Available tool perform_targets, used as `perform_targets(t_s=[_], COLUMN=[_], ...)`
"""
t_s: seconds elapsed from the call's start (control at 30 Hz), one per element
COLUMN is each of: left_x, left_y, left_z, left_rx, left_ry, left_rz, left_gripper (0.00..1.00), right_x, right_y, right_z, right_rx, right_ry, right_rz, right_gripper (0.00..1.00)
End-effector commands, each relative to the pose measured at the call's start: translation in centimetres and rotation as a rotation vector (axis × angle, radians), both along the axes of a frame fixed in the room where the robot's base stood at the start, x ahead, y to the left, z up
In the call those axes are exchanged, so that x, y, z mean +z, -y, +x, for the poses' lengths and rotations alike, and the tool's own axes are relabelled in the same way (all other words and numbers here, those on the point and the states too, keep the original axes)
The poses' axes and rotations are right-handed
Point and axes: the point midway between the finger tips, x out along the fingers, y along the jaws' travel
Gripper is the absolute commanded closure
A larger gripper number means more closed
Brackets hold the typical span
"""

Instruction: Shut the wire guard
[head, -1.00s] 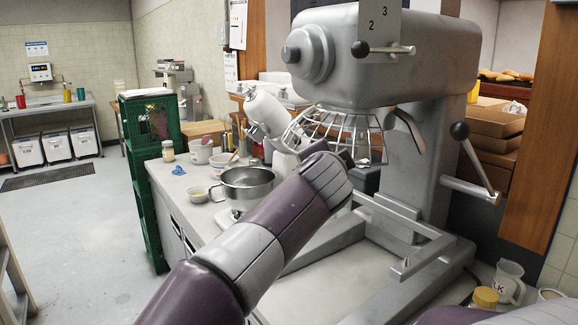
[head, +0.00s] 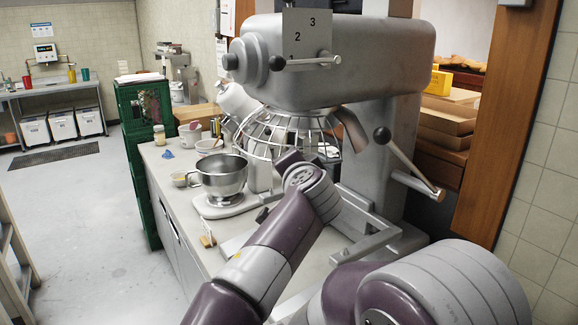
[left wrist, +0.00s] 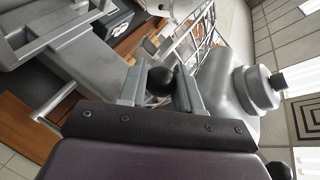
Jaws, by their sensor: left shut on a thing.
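The wire guard (head: 268,132) is a pale cage of curved bars under the head of the big grey mixer (head: 345,70). My left wrist covers its lower right part. Its bars also show in the left wrist view (left wrist: 190,42), at the top. My left gripper (left wrist: 160,86) is shut on a black ball knob (left wrist: 160,77), which sits between its two fingers near the guard's bars. I cannot tell how far round the guard stands. My right gripper is out of view.
A steel bowl (head: 220,177) stands on the bench to the left, with mugs behind. A green crate stack (head: 140,120) stands beyond.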

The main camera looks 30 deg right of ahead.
Motion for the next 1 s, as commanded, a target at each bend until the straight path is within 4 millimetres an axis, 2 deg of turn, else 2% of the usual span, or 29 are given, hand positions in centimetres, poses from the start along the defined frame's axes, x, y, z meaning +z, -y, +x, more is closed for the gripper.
perform_targets(t_s=[0.17, 0.2, 0.23, 0.27, 0.63, 0.73, 0.87, 1.0], left_x=[0.2, 0.2, 0.2, 0.2, 0.1, 0.0, 0.0, 0.5], left_y=[-0.1, -0.1, -0.1, -0.1, -0.1, -0.2, -0.7, -1.6], left_z=[0.0, 0.0, 0.0, 0.0, 0.0, -0.3, -2.0, -4.8], left_rx=[0.000, 0.000, 0.000, 0.000, 0.000, 0.000, -0.001, -0.002], left_ry=[0.002, 0.002, 0.002, 0.002, 0.001, 0.002, 0.002, 0.003], left_rz=[-0.004, -0.004, -0.004, -0.004, -0.001, -0.003, -0.004, -0.005], left_gripper=[1.00, 0.57, 0.47, 0.43, 0.43, 0.43, 0.43, 0.43], right_x=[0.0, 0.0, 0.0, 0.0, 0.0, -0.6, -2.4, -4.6], right_y=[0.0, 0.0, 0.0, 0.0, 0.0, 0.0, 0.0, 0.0], right_z=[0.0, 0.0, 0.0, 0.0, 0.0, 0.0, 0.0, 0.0], right_rx=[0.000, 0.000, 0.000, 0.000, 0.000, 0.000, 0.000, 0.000], right_ry=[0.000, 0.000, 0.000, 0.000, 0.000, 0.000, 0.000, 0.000], right_rz=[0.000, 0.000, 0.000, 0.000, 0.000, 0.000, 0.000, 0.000], right_gripper=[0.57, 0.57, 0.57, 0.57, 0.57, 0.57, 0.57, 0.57])
